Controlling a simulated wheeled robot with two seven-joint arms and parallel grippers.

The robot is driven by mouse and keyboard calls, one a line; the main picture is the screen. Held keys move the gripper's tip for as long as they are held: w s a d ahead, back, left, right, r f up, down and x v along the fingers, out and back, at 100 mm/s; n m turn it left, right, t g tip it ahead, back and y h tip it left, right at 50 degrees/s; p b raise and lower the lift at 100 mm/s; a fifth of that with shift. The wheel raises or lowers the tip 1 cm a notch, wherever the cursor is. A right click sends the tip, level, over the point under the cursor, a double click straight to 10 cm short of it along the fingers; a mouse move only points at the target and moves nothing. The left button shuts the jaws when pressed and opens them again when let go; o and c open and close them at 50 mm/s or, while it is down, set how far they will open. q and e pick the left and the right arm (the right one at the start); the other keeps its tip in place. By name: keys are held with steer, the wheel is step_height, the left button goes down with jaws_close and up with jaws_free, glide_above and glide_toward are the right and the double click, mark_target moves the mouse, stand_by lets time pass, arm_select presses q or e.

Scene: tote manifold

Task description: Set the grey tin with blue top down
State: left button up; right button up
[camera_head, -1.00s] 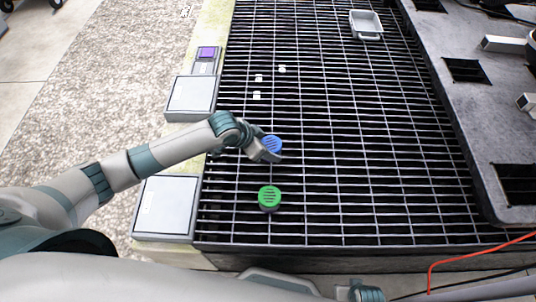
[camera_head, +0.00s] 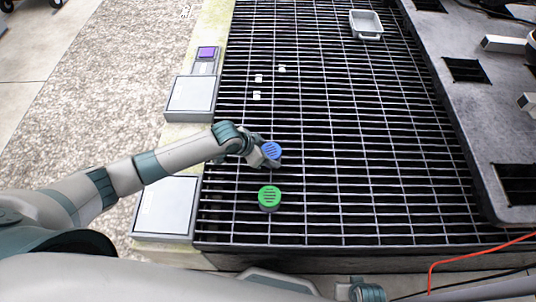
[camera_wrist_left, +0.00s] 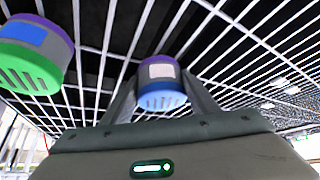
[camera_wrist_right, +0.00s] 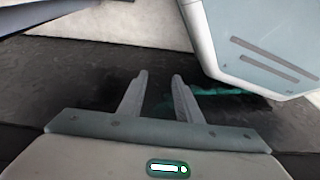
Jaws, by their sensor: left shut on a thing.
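The grey tin with blue top (camera_head: 271,151) is over the dark grating in the head view, just beyond the green-topped tin. My left gripper (camera_head: 264,157) is shut on it. In the left wrist view the tin (camera_wrist_left: 161,84) sits between the fingers (camera_wrist_left: 163,100), with a pale label on its purple-grey side and its blue top toward the camera. I cannot tell whether its base touches the grating. My right gripper (camera_wrist_right: 157,85) shows in the right wrist view with its two fingers apart and nothing between them.
A green-topped tin (camera_head: 269,197) stands on the grating (camera_head: 350,150) close by; it also shows in the left wrist view (camera_wrist_left: 30,60). Grey panels (camera_head: 190,97) line the left edge. A grey tray (camera_head: 366,25) and small white pieces (camera_head: 257,95) lie farther off. The grating to the right is clear.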

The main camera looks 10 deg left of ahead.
arm_select(q)
steer(key=o, duration=0.9)
steer(key=shift+f, duration=0.1)
steer(key=shift+o, duration=1)
arm_select(e)
steer(key=shift+s, duration=0.25)
arm_select(q)
steer(key=shift+s+a+r, duration=0.15)
steer(key=shift+a+r, duration=0.05)
steer(key=shift+r, duration=0.35)
steer(key=p+v, duration=0.1)
steer(key=v, duration=1)
arm_select(e)
steer(key=shift+s+d+f, duration=0.1)
steer(key=shift+s+f, duration=0.1)
steer(key=shift+f, duration=0.45)
steer(key=shift+s+d+f, duration=0.1)
steer(key=shift+s+f, duration=0.1)
steer(key=shift+f, duration=0.4)
